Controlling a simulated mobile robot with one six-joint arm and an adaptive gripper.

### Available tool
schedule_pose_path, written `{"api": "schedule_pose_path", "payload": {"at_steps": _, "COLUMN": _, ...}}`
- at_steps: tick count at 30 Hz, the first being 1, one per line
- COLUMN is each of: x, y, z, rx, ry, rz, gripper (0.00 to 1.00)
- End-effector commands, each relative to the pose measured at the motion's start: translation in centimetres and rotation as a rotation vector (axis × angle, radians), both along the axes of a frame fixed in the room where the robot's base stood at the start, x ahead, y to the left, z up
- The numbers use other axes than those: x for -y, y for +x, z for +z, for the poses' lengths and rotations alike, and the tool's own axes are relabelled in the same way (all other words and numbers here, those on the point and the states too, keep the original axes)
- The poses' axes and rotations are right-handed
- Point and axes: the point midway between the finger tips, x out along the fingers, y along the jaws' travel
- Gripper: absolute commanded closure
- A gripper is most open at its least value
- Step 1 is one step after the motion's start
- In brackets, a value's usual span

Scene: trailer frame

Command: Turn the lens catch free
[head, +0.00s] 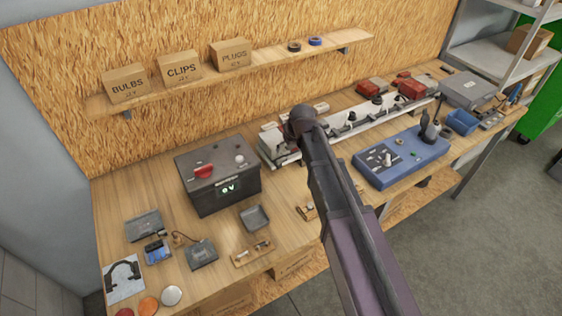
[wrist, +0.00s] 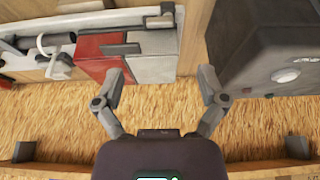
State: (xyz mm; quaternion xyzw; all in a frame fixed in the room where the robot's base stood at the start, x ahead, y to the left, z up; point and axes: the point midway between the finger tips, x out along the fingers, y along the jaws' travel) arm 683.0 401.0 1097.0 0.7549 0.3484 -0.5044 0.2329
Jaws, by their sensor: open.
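A lamp with a red half (wrist: 95,58) and a pale grey-white half (wrist: 152,66) sits on the white trailer frame, left of centre in the wrist view. A small dark bar (wrist: 122,49), which looks like the lens catch, lies across the lamp where the two colours meet. My gripper (wrist: 161,74) is open and empty, its left finger close to the lamp's edge and its right finger near a dark grey box. I cannot tell whether the left finger touches. In the head view the white frame (head: 350,122) runs along the bench; my arm hides part of it and the gripper.
The dark grey box (head: 215,180) with a red knob stands left of the frame. A blue unit (head: 400,160) stands to its right. A shelf (head: 270,65) with boxes runs along the chipboard back wall. Small parts lie on the front left of the bench.

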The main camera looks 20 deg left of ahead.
Motion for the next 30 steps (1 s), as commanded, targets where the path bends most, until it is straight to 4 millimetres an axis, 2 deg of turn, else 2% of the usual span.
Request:
{"api": "schedule_pose_path", "payload": {"at_steps": 1, "x": -0.2, "y": 0.2, "z": -0.8, "rx": 0.000, "ry": 0.000, "rz": 0.000, "gripper": 0.09}}
{"api": "schedule_pose_path", "payload": {"at_steps": 30, "x": -2.4, "y": 2.2, "z": -8.1, "rx": 0.000, "ry": 0.000, "rz": -0.001, "gripper": 0.09}}
